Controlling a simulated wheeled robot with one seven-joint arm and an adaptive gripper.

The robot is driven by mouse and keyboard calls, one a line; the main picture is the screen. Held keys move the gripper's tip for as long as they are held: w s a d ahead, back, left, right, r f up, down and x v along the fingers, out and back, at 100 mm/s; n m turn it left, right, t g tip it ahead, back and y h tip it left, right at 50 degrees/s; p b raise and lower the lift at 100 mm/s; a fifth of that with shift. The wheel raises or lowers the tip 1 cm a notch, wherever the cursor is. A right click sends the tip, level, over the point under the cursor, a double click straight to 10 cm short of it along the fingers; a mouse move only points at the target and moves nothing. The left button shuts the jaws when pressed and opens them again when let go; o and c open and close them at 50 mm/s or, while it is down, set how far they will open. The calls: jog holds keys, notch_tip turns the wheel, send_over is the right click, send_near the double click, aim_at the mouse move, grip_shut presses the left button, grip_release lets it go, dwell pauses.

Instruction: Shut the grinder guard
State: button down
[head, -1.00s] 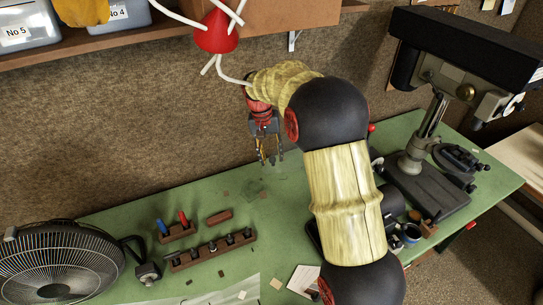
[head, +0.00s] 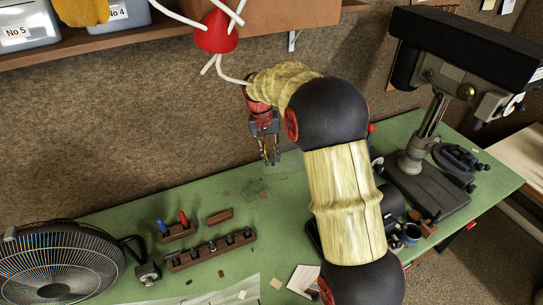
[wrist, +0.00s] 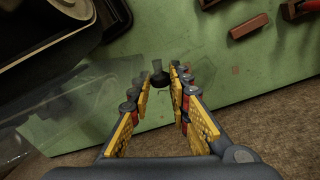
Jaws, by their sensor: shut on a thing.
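The grinder guard (wrist: 85,112) is a clear, see-through plate in the wrist view, its edges faint over the green bench. A small black knob (wrist: 159,82) shows between my fingertips, seemingly part of the guard. My gripper (wrist: 160,86) is shut on this knob, with the yellow-padded fingers on either side. In the head view my gripper (head: 270,161) points down over the back of the bench. The dark grinder body (wrist: 45,38) fills the upper left of the wrist view; my arm hides most of it in the head view.
A fan (head: 60,262) and tool racks (head: 212,250) stand on the left of the green bench. A drill press (head: 425,150) stands at the right. A red lamp (head: 216,35) hangs above. The bench left of my gripper is mostly clear.

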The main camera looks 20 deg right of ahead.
jog(key=shift+s+a, duration=0.1)
dwell(0.6)
jog(key=shift+s+a+n, duration=0.35)
jog(key=shift+s+n, duration=0.45)
jog(key=s+n+t, duration=0.2)
jog(key=s+n, duration=0.7)
jog(key=s, duration=0.3)
jog(key=s+d+n, duration=0.6)
jog(key=s+d, duration=0.2)
jog(key=d, duration=0.4)
jog(key=shift+s+d+n+y, duration=0.2)
jog(key=shift+n+y, duration=0.1)
jog(key=c, duration=1.7)
grip_release()
